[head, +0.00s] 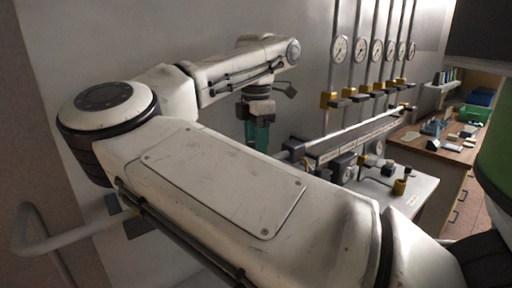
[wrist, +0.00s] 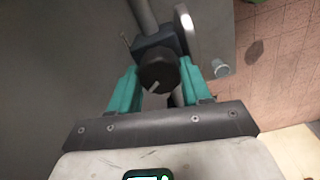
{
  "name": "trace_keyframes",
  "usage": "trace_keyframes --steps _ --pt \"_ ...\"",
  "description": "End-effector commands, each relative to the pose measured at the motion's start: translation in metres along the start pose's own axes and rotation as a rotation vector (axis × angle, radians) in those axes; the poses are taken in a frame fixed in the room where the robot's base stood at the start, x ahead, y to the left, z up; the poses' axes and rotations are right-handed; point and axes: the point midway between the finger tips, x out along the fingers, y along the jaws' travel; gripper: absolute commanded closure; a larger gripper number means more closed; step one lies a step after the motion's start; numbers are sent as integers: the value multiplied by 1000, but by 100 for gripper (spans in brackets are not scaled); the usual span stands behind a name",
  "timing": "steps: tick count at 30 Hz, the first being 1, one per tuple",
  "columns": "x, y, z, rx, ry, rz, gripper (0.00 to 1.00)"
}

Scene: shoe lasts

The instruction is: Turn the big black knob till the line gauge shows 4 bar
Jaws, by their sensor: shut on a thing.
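The black knob (wrist: 157,74) shows in the wrist view as a dark round cap with a pale line pointing to the lower left. My gripper (wrist: 159,80) has its teal fingers on either side of the knob, shut on it. In the head view my gripper (head: 257,135) reaches down at the left end of the pipe assembly, and the knob is hidden there. Beside the knob in the wrist view is a pale disc (wrist: 187,35), seen nearly edge-on, perhaps the line gauge. Its reading cannot be seen.
Several round gauges (head: 340,49) on vertical pipes line the back wall, with yellow fittings below them. A labelled rail (head: 352,140) runs right from my gripper above a metal bench (head: 418,190). A wooden workbench (head: 452,160) with small items stands further right.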

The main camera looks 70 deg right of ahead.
Motion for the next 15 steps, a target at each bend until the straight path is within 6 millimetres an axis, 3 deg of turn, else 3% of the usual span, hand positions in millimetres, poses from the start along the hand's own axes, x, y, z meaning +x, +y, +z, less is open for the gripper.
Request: trace_keyframes --steps 11,12,15 --pt "0 0 0 -36 -1 1 83" --pt "0 0 0 -36 -1 1 51" --pt "0 0 0 -36 -1 1 42"
